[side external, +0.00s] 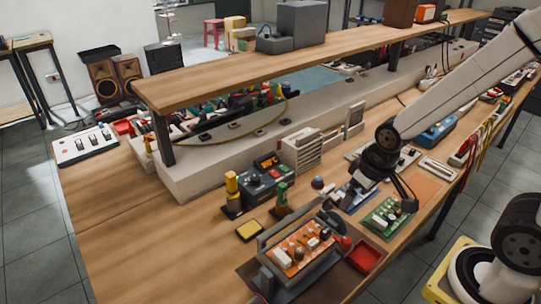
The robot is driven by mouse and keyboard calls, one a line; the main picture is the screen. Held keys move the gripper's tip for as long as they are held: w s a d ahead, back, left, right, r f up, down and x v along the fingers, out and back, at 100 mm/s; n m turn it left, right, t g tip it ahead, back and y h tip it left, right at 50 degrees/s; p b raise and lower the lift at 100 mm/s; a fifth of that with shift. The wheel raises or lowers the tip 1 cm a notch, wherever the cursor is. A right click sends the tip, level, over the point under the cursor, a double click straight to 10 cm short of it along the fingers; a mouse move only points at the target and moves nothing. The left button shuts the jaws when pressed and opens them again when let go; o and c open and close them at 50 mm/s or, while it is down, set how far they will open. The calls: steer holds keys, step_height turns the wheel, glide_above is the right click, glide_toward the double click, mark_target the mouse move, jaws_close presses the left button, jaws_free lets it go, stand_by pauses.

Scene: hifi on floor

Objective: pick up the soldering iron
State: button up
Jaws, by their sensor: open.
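My gripper (398,192) is open and points down over the right part of the bench, close above a green circuit board (384,217). Nothing shows between its fingers. I cannot tell for sure which thing is the soldering iron. A yellow-handled tool (232,184) stands upright in a dark base, left of a dark station box (264,180) with a lit display.
A grey frame (326,262) holds an orange circuit board (300,246) at the front. A red tray (365,256) lies beside it. A long wooden shelf (210,83) overhangs the bench's back. The bench's left front (130,235) is clear.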

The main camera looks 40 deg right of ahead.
stand_by(0.3)
steer(key=shift+c, duration=1.4)
steer(key=shift+w, duration=0.15)
steer(key=t, duration=0.2)
glide_toward(233, 176)
steer(key=x, duration=0.5)
steer(key=shift+w+f, duration=0.25)
steer(key=shift+f, duration=0.1)
steer(key=shift+x, duration=1.2)
